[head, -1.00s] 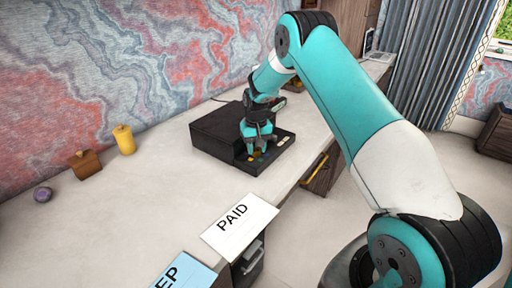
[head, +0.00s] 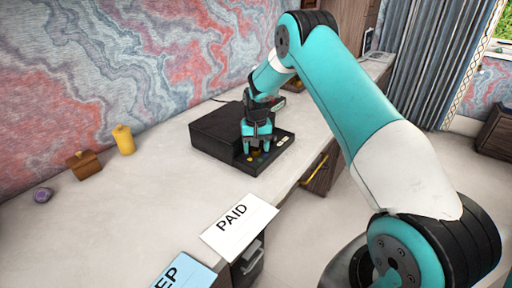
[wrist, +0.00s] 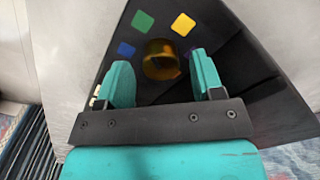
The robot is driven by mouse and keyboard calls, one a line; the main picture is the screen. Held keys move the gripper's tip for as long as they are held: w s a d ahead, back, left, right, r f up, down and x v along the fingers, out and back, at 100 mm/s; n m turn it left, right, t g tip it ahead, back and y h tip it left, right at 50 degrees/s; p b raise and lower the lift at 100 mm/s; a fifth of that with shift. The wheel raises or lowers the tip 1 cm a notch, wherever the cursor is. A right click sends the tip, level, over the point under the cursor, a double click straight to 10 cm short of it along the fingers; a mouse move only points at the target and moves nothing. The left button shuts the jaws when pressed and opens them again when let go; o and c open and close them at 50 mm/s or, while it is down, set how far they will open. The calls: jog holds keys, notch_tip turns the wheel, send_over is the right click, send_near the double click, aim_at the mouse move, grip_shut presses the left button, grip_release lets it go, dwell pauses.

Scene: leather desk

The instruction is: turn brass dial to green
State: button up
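The brass dial (wrist: 161,58) sits on the dark panel of a black box (head: 215,130). Colour squares lie around it in the wrist view: green (wrist: 143,21), yellow (wrist: 183,24), blue (wrist: 126,48), and a purple bit (wrist: 187,54) mostly behind a finger. My gripper (wrist: 161,72) is open, with one finger on each side of the dial and gaps visible between. In the head view my gripper (head: 257,146) is low over the panel and partly covers the dial. I cannot make out which colour the dial points to.
A PAID card (head: 238,225) and a blue card (head: 185,273) lie at the desk's front edge. A yellow canister (head: 124,140), a wooden box (head: 84,164) and a purple object (head: 43,195) stand to the left. The desk between is clear.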

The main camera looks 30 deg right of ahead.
aim_at(256, 148)
jog(key=shift+a, duration=0.1)
notch_tip(256, 148, up, 17)
jog(key=b, duration=0.1)
jog(key=shift+r, duration=0.15)
dwell(0.3)
dwell(0.4)
